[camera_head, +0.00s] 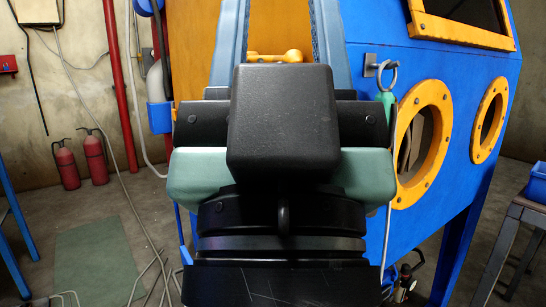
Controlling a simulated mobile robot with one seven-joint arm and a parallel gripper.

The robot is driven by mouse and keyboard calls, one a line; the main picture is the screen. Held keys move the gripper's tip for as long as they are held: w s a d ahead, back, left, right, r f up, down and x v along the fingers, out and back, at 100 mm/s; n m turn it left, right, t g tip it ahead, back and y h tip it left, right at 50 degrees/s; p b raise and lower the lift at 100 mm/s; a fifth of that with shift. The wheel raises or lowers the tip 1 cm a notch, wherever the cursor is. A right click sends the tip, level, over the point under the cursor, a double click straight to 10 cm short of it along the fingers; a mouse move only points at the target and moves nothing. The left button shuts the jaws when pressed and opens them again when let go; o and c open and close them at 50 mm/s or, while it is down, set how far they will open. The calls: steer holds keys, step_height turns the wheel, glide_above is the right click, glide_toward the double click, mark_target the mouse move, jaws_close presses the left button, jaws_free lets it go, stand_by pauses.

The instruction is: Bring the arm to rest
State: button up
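My arm, in black with grey-green side covers, fills the middle of the head view from the bottom edge upward. I cannot make out my gripper or its fingers; the bulky arm parts hide whatever lies behind them. Behind the arm stands the blue blasting cabinet (370,28). Its orange inner panel (275,28) shows between two grey-blue uprights. A yellow-orange handle (275,57) shows just above the arm's black block. Whether the arm touches the cabinet cannot be told.
Two yellow-ringed round ports (449,126) are on the cabinet's right side. A metal ring (388,75) with a green piece hangs nearby. Red extinguishers (67,166) stand left by the wall. Loose cables lie on the floor. A grey-topped stand (527,214) is at right.

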step_height(320, 180, up, 33)
steer(key=p, duration=3.2)
steer(key=shift+w+a+p, duration=0.15)
steer(key=shift+a+p, duration=0.05)
steer(key=shift+p, duration=0.15)
steer(key=shift+f, duration=0.1)
